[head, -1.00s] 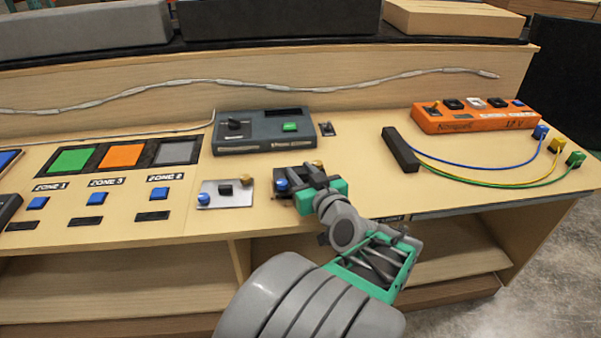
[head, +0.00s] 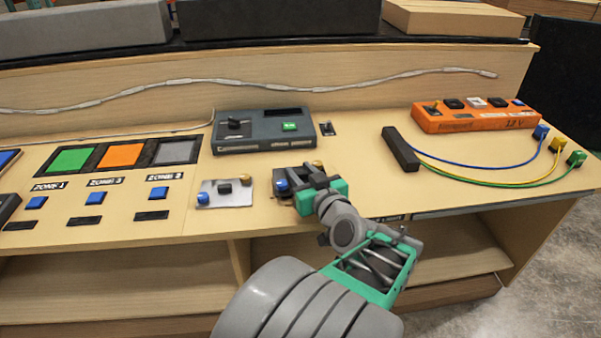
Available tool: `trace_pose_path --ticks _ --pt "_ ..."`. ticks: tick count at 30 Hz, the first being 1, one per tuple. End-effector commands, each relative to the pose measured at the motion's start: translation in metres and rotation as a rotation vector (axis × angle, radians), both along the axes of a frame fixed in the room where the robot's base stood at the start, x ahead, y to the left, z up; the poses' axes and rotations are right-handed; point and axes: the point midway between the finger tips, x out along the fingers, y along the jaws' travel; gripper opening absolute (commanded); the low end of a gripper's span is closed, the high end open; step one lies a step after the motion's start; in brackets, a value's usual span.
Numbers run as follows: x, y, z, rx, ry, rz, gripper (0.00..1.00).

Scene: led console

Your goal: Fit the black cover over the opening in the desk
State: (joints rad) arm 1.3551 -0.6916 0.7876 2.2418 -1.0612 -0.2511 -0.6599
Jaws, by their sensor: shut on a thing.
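My gripper (head: 308,182) is over the front middle of the desk (head: 365,180), shut on the black cover (head: 277,192). The cover is a dark plate with a blue knob at its left end and a gold knob at its far right corner. The fingers and wrist hide much of it. It lies at or just above the desk top, and I cannot tell whether it touches. The opening in the desk cannot be made out; the cover and gripper may hide it.
A silver plate (head: 213,198) with blue and gold knobs lies just left of the cover. A dark grey console box (head: 240,145) stands behind. A black block (head: 400,150) with coloured cables and an orange strip (head: 470,122) are to the right. Free desk lies between.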

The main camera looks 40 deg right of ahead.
Motion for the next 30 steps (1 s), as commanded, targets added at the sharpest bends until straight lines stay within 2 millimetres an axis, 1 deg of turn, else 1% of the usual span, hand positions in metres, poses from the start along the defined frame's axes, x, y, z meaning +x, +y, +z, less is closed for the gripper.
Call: trace_pose_path --ticks 30 --pt "0.000 0.000 -0.011 0.000 -0.001 0.000 0.00"
